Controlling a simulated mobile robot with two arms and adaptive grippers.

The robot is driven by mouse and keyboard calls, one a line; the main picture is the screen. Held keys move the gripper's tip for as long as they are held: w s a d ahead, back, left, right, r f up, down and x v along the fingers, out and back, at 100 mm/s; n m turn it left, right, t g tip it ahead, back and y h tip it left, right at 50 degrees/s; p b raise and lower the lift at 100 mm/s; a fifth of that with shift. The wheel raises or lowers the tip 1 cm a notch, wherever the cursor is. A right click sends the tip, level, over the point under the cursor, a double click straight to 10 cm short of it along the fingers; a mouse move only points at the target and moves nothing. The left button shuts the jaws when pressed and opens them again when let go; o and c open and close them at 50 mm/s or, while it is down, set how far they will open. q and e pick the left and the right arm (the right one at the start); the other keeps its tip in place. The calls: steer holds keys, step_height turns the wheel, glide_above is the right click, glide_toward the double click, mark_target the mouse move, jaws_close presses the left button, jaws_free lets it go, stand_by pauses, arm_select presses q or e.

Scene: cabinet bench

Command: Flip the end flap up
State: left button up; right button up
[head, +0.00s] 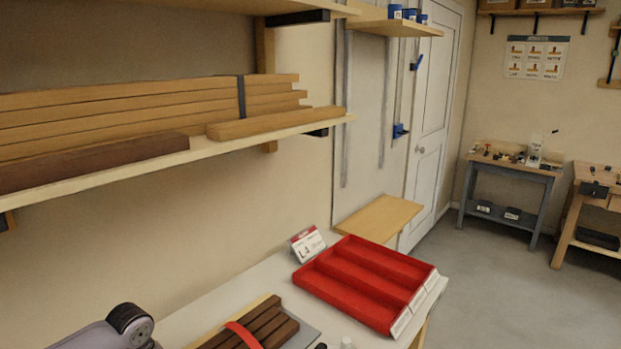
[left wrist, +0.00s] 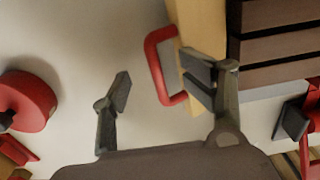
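A light wooden panel (head: 380,217) stands out at the far end of the white bench (head: 262,283), beyond the red tray, and looks roughly level. It may be the end flap; its hinge and underside are hidden. My left gripper (left wrist: 160,90) is open and empty in the left wrist view, its two fingers apart over the white surface. A red loop handle (left wrist: 156,65) on a light wood edge shows beside the right finger. In the head view only a link of my left arm shows at bottom left, far from the panel. My right gripper is not in view.
A red divided tray (head: 365,283) and a label stand (head: 306,243) occupy the bench's far end. Dark wood strips (head: 262,328) with a red band lie nearer. A shelf with planks (head: 185,150) overhangs the left. A red round object (left wrist: 25,100) lies left of my gripper.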

arm_select(q)
steer(key=shift+s+f, duration=0.25)
steer(key=shift+s, duration=0.05)
steer(key=shift+w+d+r+p, duration=0.1)
steer(key=shift+w+r+p, duration=0.15)
steer(key=shift+r+p, duration=0.1)
steer(key=shift+c, duration=0.5)
steer(key=shift+w, duration=0.1)
steer(key=c, duration=0.3)
steer(key=shift+w+d+r, duration=0.15)
steer(key=shift+d+r, duration=0.05)
steer(key=shift+r, duration=0.1)
steer(key=c, duration=0.3)
steer(key=o, duration=0.4)
steer(key=shift+w, duration=0.1)
steer(key=shift+r, duration=0.15)
